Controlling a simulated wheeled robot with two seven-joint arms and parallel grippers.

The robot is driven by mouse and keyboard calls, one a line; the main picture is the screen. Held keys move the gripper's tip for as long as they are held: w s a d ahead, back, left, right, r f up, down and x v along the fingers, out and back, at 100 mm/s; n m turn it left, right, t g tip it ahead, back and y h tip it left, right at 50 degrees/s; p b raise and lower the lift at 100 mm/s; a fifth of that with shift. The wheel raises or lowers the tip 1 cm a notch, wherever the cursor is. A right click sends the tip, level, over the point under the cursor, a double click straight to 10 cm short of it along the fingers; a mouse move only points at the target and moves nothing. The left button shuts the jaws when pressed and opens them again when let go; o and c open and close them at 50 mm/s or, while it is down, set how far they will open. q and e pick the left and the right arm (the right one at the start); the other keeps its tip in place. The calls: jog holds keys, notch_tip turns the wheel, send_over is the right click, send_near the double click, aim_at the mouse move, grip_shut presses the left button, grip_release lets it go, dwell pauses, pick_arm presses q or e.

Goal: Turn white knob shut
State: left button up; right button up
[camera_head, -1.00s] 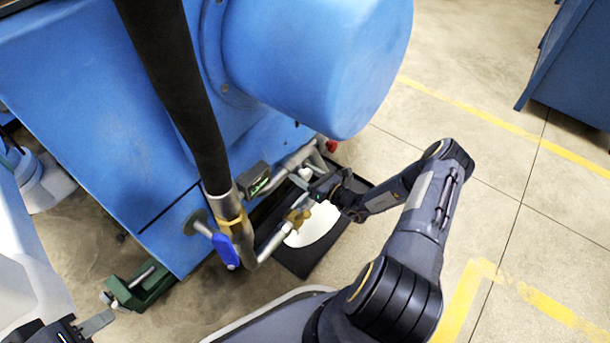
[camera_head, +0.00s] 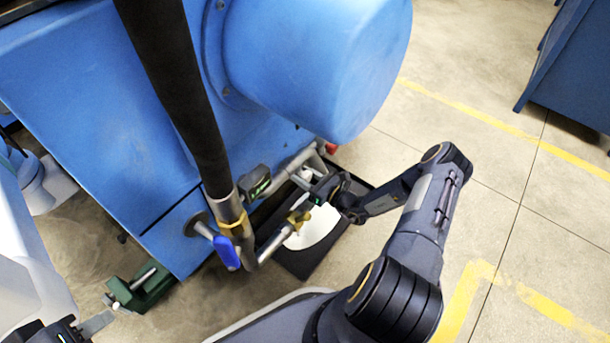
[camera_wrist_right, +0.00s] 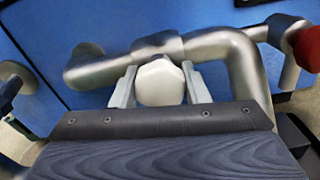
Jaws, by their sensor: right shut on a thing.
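The white knob (camera_wrist_right: 160,83) sits on a grey metal pipe, between the two fingers of my right gripper (camera_wrist_right: 161,88). The fingers press on its left and right sides. In the head view the knob (camera_head: 306,174) shows small near the pipes, and my right gripper (camera_head: 312,184) reaches it from the right, partly hiding it. My left gripper (camera_head: 98,325) is at the lower left, mostly out of frame, away from the knob. How far its jaws are apart does not show clearly.
A blue machine (camera_head: 90,110) with a large rounded housing stands behind the pipes. A black hose (camera_head: 180,90) runs down to a pipe with a blue handle (camera_head: 227,252). A red knob (camera_wrist_right: 308,48) is right of the white one. A black tray (camera_head: 300,262) lies below.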

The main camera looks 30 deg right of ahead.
jog(key=n+p, duration=0.2)
jog(key=n, duration=0.3)
jog(key=shift+r, duration=0.1)
jog(key=n+p, duration=0.3)
jog(key=n, duration=0.3)
jog(key=n+p, duration=0.2)
jog(key=n, duration=0.3)
jog(key=shift+p, duration=0.4)
jog(key=n+p, duration=0.2)
jog(key=n, duration=0.3)
jog(key=shift+s, duration=0.1)
jog(key=shift+n, duration=0.3)
jog(key=o, duration=1)
jog(key=shift+d, duration=0.1)
